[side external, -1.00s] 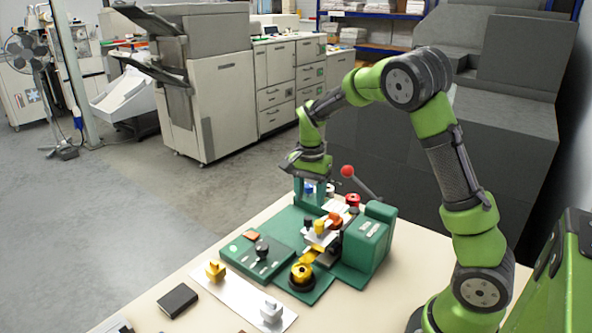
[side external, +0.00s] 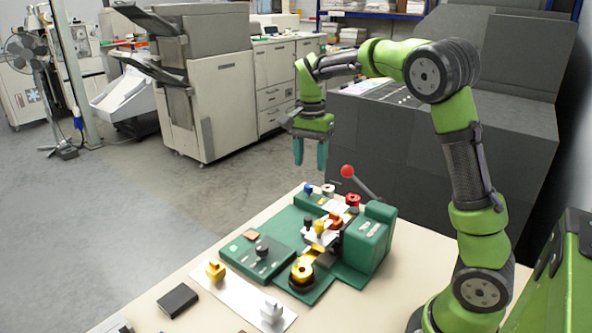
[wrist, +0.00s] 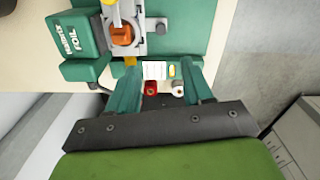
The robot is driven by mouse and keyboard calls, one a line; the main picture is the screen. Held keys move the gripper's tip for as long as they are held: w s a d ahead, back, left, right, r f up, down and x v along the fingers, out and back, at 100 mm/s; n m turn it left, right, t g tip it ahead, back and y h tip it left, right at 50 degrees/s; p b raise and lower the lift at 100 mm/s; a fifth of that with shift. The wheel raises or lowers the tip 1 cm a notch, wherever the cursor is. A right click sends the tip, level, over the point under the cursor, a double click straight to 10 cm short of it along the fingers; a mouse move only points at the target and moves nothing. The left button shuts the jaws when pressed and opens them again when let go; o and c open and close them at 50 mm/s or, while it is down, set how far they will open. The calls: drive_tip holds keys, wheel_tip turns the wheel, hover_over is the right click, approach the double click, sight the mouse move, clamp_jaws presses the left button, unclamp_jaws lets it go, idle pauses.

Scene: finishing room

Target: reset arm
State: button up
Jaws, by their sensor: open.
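My gripper (side external: 310,154) is open and empty, raised in the air above the far end of the green foil machine (side external: 366,243). Its two teal fingers point down. In the wrist view my gripper (wrist: 164,90) has its fingers spread, with a red knob (wrist: 151,88) and a white-and-grey knob (wrist: 177,89) seen below, between the fingers. The machine also shows in the wrist view (wrist: 76,37), with an orange piece (wrist: 122,36) on it.
The table (side external: 215,318) carries a black block (side external: 178,300) and a pale strip (side external: 235,297) with a yellow piece (side external: 215,270) and a white piece (side external: 271,311). A red-ball lever (side external: 347,171) sticks up from the machine. The air around my gripper is clear.

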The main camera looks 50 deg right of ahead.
drive_tip(key=s+a+r+n+t+y, duration=0.2)
drive_tip(key=s+a+n+t, duration=0.5)
drive_tip(key=s+a+n, duration=0.5)
drive_tip(key=s+a+r, duration=0.1)
drive_tip(key=s+a, duration=0.2)
drive_tip(key=s, duration=0.2)
drive_tip(key=shift+s+a, duration=0.2)
drive_tip(key=shift+s, duration=0.05)
